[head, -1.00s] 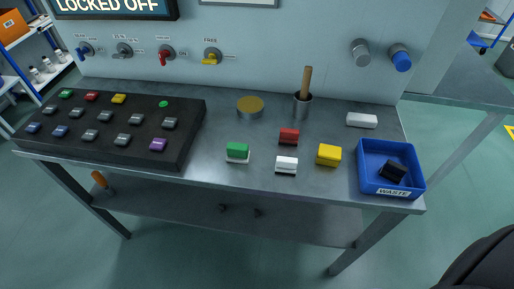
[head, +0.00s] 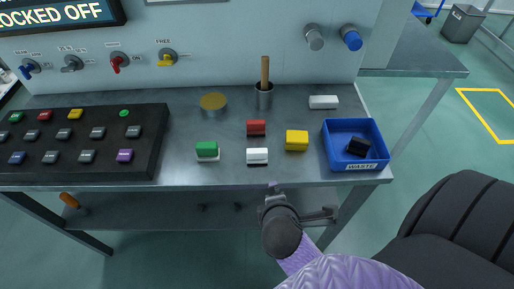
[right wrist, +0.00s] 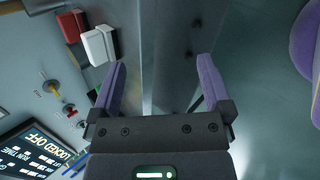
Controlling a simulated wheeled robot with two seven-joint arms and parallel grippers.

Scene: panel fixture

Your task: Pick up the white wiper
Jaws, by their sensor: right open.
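The white wiper (head: 257,154), a small white block with a dark underside, lies near the front edge of the workbench. In the right wrist view it shows at the upper left (right wrist: 100,44), beside the red wiper (right wrist: 72,25). My right gripper (head: 274,188) is at the bench's front edge, just in front of the white wiper and slightly to its right. In the right wrist view its two purple fingers (right wrist: 160,80) are wide apart with nothing between them. The wiper is outside the fingers, beyond the left one. My left gripper is not in view.
Around the white wiper are a green block (head: 207,148), a red block (head: 256,128) and a yellow block (head: 297,140). A blue waste bin (head: 375,133) holds a black block. A white bar (head: 323,102), a handled cup (head: 264,99) and a button panel (head: 100,172) are also on the bench.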

